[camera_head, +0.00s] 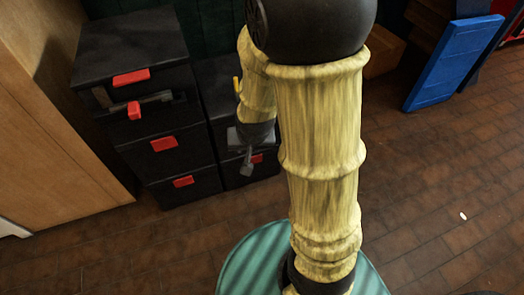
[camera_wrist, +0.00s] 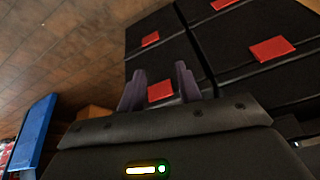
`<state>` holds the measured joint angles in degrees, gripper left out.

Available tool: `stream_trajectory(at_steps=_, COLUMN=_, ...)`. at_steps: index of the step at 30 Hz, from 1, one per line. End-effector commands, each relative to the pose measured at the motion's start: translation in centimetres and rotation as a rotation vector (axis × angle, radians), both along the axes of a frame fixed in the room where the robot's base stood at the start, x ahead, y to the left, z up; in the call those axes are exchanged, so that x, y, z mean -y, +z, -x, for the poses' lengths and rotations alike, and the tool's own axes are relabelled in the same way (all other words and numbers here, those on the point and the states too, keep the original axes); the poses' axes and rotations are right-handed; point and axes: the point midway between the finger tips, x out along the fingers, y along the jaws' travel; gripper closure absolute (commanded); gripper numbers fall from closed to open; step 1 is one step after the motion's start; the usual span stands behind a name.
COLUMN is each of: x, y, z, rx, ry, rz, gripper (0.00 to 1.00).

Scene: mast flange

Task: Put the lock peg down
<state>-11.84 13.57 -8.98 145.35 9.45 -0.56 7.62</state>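I cannot make out a lock peg for certain in either view. My gripper (camera_head: 247,168) hangs in front of the black cabinets in the head view, small and partly behind my arm. In the wrist view my gripper (camera_wrist: 159,84) shows two dark fingers standing apart. Nothing is visible held between them; only a red drawer handle shows behind the gap. A small pale object (camera_head: 463,215) lies on the floor at the right, too small to identify.
Black cabinets (camera_head: 165,155) with red handles stand at the left; an upper compartment holds a grey bar-like item (camera_head: 152,100). A wooden panel (camera_head: 40,140) is at far left. A blue panel (camera_head: 453,62) leans at the upper right. Brown tiled floor (camera_head: 430,160) is mostly clear.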

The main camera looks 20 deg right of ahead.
Motion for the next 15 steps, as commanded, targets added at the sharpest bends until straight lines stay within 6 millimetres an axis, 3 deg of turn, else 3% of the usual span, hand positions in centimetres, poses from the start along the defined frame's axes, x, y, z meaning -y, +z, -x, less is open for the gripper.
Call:
stream_trajectory(at_steps=3, x=0.7, y=2.7, z=2.8, rx=-0.064, ry=0.109, rz=0.01, gripper=0.66)
stream_trajectory(at_steps=7, x=1.4, y=4.3, z=5.4, rx=-0.124, ry=0.198, rz=0.042, gripper=0.66)
stream_trajectory(at_steps=15, x=1.5, y=4.7, z=6.4, rx=-0.153, ry=0.232, rz=0.058, gripper=0.66)
